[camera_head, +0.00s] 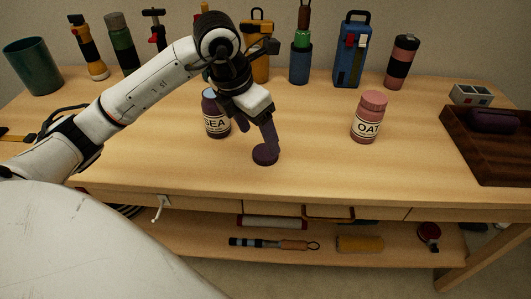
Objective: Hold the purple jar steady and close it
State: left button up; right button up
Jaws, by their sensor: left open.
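The purple jar (214,121) stands upright on the table, its cream label partly hidden. Its top shows no purple lid, and my left arm covers part of the jar. A round, flat purple lid (263,156) lies on the table to the right of and nearer than the jar. My left gripper (257,133) points down beside the jar, with its fingers apart. One finger reaches down at the lid's back edge; I cannot tell whether it touches. My right gripper is out of view.
A pink jar (370,119) with its lid on stands to the right. A dark wooden tray (462,136) is at the right edge. Bottles and tools, such as a blue case (351,56), line the back. The front middle of the table (330,170) is clear.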

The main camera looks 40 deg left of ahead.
aim_at(265, 151)
pick_arm(q)
jog(key=shift+w+f, duration=0.15)
jog(key=shift+f, duration=0.3)
jog(key=x, duration=0.5)
jog(key=shift+w, duration=0.15)
jog(key=c, duration=1.1)
jog(key=shift+r+p, duration=0.4)
jog(key=shift+r, duration=4.55)
